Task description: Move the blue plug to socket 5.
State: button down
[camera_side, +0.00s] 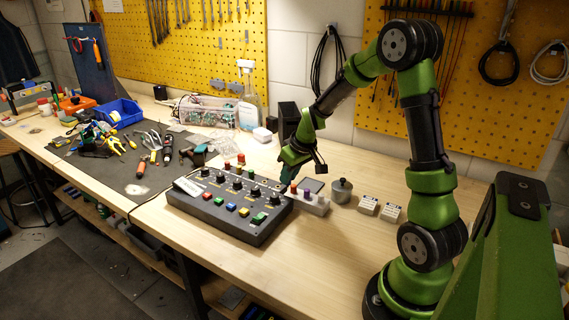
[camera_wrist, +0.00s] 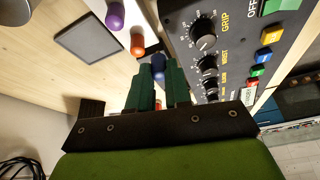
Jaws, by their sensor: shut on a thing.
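The blue plug (camera_wrist: 158,68) shows between the tips of my gripper's dark green fingers (camera_wrist: 160,80) in the wrist view. My gripper is shut on it. In the side view my gripper (camera_side: 287,173) points down behind the right end of the control box, beside the grey plug block (camera_side: 316,206); the blue plug is not clear there. An orange-red plug (camera_wrist: 137,45) and a purple plug (camera_wrist: 114,16) stand in a row beside it. I cannot tell whether the blue plug is clear of the block. No socket numbers can be read.
The control box (camera_side: 229,209) with knobs and coloured buttons stands close to my gripper. A dark flat plate (camera_wrist: 88,38), a metal pot (camera_side: 341,191) and two white labelled blocks (camera_side: 368,205) are nearby. The front right of the bench is clear.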

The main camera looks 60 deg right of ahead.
jog(key=shift+n+y, duration=0.3)
jog(key=shift+n, duration=0.6)
jog(key=w+d, duration=0.1)
jog(key=w+d+r, duration=0.1)
jog(key=w, duration=0.1)
jog(key=w+d, duration=0.1)
jog(key=shift+w+r, duration=0.25)
jog(key=shift+w, duration=0.15)
jog(key=shift+w+a+f+n, duration=0.1)
jog(key=shift+a+n, duration=0.1)
jog(key=shift+n, duration=0.2)
jog(key=shift+f, duration=1.9)
jog(key=shift+f, duration=0.9)
dwell(0.8)
jog(key=c, duration=1)
grip_release()
jog(key=shift+r, duration=0.1)
notch_tip(320, 180, up, 7)
jog(key=shift+f, duration=0.1)
